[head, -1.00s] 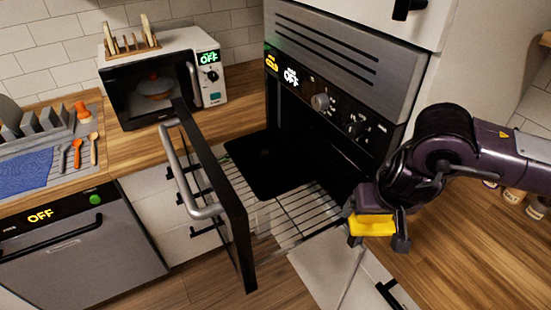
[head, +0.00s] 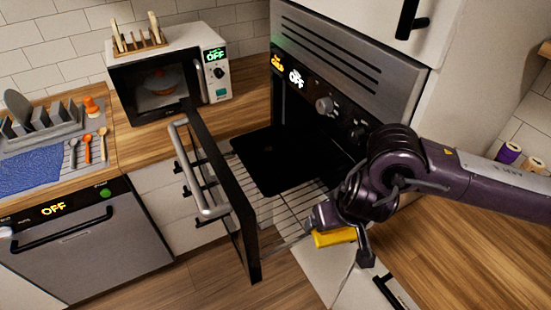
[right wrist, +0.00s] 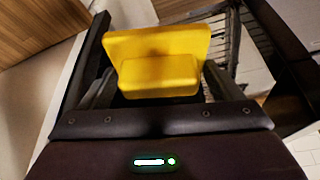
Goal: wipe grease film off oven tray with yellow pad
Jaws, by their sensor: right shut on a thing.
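The yellow pad (head: 334,238) is held in my right gripper (head: 338,236), in front of the open oven and near its wire rack. In the right wrist view the pad (right wrist: 156,60) sits between the two fingers, with its wide face tilted. The dark oven tray (head: 275,160) lies on the wire rack, partly out of the oven, to the left of and beyond my right gripper. The tray looks nearly black, and I cannot make out a grease film on it. My left gripper is not in view.
The oven door (head: 222,190) stands open to the left of the rack, with its handle (head: 195,165) outward. The oven's control panel (head: 325,100) is above the tray. A microwave (head: 170,75) stands on the left counter.

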